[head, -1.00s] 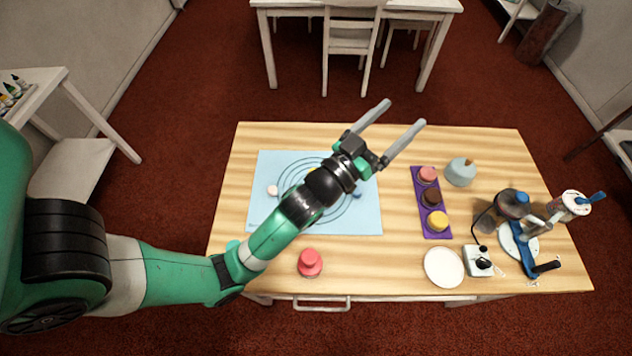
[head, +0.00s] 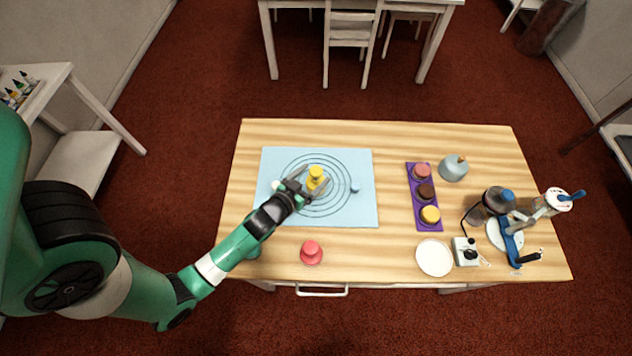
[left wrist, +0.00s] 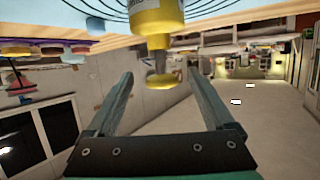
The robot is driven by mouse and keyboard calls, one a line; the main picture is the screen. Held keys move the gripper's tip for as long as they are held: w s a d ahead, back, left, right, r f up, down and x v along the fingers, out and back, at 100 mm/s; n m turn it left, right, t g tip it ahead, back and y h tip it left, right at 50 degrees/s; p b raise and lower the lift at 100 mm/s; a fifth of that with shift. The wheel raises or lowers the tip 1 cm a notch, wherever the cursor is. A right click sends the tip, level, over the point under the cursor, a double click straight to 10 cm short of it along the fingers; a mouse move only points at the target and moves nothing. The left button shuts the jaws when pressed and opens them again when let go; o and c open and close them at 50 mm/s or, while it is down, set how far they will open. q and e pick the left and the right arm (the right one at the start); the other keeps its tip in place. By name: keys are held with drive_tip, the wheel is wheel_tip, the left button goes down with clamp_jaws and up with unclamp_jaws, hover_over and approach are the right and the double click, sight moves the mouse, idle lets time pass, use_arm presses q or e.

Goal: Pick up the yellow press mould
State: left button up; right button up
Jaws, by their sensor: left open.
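The yellow press mould (head: 316,174) stands upright near the middle of the light blue mat (head: 355,208), with a round knob on top. In the left wrist view the picture is upside down and the yellow mould (left wrist: 156,22) hangs from the top, its knob between the finger lines. My left gripper (head: 312,178) is open, with its fingers reaching to either side of the mould; whether they touch it I cannot tell. The fingers also show spread in the left wrist view (left wrist: 159,73). My right gripper is not in view.
A red press mould (head: 311,252) stands in front of the mat. A small white ball (head: 276,186) and a blue ball (head: 355,188) lie on the mat. A purple tray (head: 413,186) holds three coloured discs. A white plate (head: 434,257) and several tools stand to the right.

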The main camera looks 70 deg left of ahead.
sight(321, 168)
use_arm(q)
drive_tip(key=x, duration=0.5)
drive_tip(key=shift+a+f+b, duration=0.1)
drive_tip(key=shift+a+b, duration=0.1)
drive_tip(key=shift+b, duration=0.15)
clamp_jaws()
